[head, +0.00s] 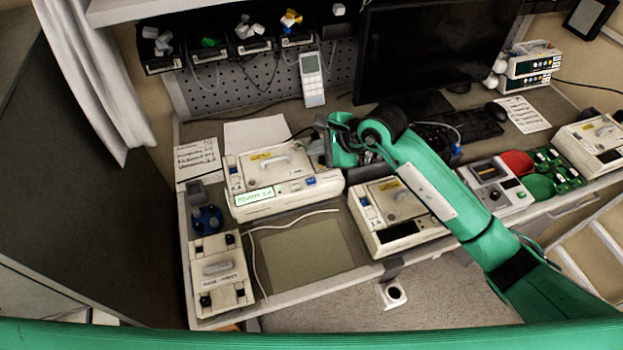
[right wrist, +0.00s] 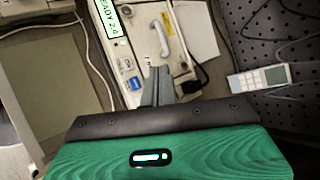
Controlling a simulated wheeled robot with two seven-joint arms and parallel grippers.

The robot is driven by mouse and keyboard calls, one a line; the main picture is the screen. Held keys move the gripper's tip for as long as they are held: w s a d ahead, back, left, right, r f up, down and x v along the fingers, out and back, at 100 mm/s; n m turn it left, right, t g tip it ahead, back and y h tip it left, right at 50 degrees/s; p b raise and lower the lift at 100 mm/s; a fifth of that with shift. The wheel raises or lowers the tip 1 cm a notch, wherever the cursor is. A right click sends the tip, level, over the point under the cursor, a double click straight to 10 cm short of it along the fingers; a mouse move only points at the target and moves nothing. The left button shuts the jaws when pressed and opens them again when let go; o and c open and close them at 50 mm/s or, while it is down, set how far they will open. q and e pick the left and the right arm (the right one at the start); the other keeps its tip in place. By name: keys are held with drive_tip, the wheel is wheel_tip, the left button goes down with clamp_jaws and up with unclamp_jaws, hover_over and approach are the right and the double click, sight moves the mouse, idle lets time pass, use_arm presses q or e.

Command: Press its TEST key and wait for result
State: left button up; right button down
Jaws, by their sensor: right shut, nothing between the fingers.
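A cream infusion pump (head: 285,180) with a grey top handle stands at the left of the bench. Its green display (head: 255,196) is lit; in the right wrist view the display (right wrist: 110,18) appears to read "READY 2.4". A blue key (head: 310,181) is on its front, near the right end; I cannot read its label. My right gripper (head: 326,150) is shut and empty, above the pump's right end. In the right wrist view its closed fingers (right wrist: 158,80) overlap the pump body and hide part of its front. My left gripper is not in view.
A second pump (head: 395,212) with a dark display stands to the right, under my right arm. A grey mat (head: 305,255) lies in front. A cream device (head: 218,272), a monitor (head: 435,45), a keyboard (head: 470,130) and a red-and-green item group (head: 535,170) are around.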

drive_tip(key=b, duration=0.4)
hover_over(315, 182)
wheel_tip(315, 182, down, 8)
drive_tip(key=shift+r, duration=0.1)
drive_tip(key=shift+f, duration=0.5)
drive_tip(key=shift+r, duration=0.1)
drive_tip(key=shift+b, duration=0.35)
idle(1.0)
drive_tip(key=shift+f+b, duration=0.45)
drive_tip(key=shift+b, duration=0.05)
drive_tip(key=shift+f+b, duration=0.4)
drive_tip(key=shift+b, duration=0.1)
idle(0.5)
drive_tip(key=shift+r, duration=0.15)
idle(0.3)
drive_tip(key=shift+r, duration=0.65)
